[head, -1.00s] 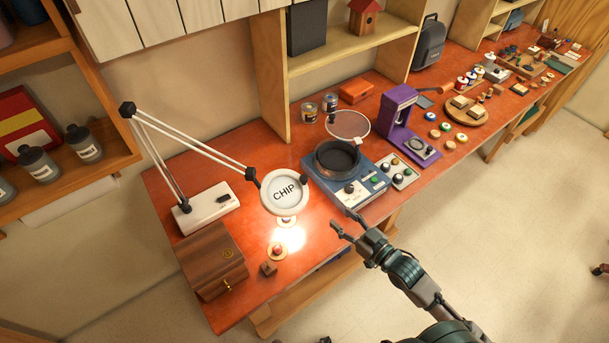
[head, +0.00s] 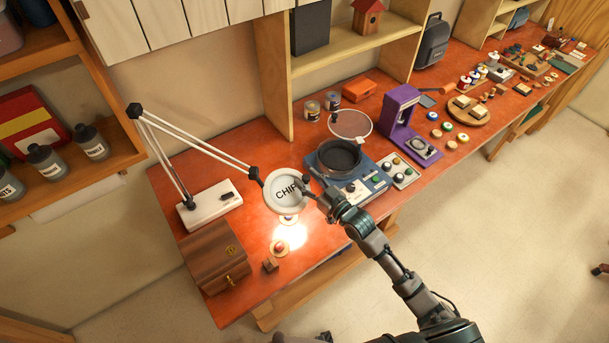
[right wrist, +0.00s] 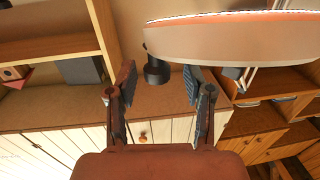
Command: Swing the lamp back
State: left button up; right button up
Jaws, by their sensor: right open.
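The lamp has a white base (head: 209,205) at the left of the bench and a white two-rod arm (head: 195,145) reaching right to a round ring head (head: 286,190). The word CHIP shows through its lens, partly covered by my right gripper. My right gripper (head: 318,197) is at the ring's right edge. In the right wrist view it (right wrist: 157,80) is open, with the pale ring (right wrist: 235,40) close above its right finger. A short dark cylinder (right wrist: 155,66) by the ring's edge shows between the fingers; whether they touch it I cannot tell. My left gripper is not in view.
A brown wooden box (head: 214,258) stands front left. A blue device with a dark bowl (head: 340,158) and a purple stand (head: 405,115) are right of the lamp. Shelves stand behind.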

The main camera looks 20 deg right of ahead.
jog(key=shift+w, duration=0.6)
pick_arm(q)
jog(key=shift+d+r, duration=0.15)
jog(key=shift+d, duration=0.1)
pick_arm(e)
jog(key=shift+f, duration=0.1)
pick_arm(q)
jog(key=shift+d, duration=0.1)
pick_arm(e)
jog(key=shift+d, duration=0.1)
jog(key=shift+a, duration=0.25)
grip_shut()
jog(key=shift+w, duration=0.1)
